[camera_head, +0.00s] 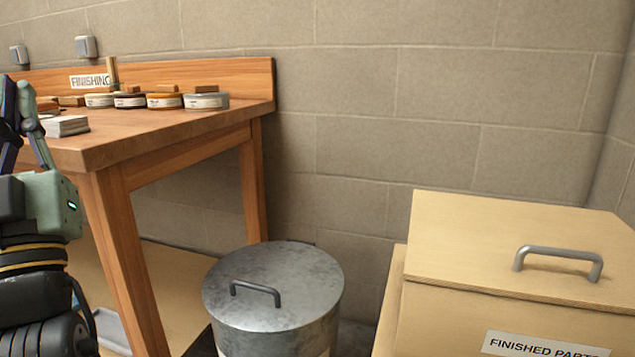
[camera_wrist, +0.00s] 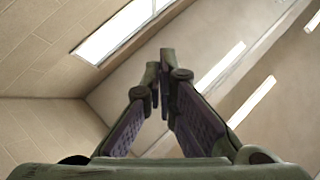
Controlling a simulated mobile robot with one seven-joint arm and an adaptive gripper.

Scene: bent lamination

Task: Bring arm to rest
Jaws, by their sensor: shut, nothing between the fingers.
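My gripper (camera_head: 20,86) is at the left edge of the head view, pointing up in front of the workbench. Part of it is cut off by the picture edge. In the wrist view my gripper (camera_wrist: 159,72) has its fingertips together with nothing between them. Behind the fingers, the wrist view shows only the ceiling, bright light panels and block walls. My arm below the gripper is bent and upright at the left edge of the head view.
A wooden workbench (camera_head: 180,127) carries several tins (camera_head: 165,101), blocks and a white stack (camera_head: 66,126). A lidded metal bin (camera_head: 273,285) stands on the floor, right of the bench. A closed wooden box marked "FINISHED PARTS" (camera_head: 470,235) is at the right.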

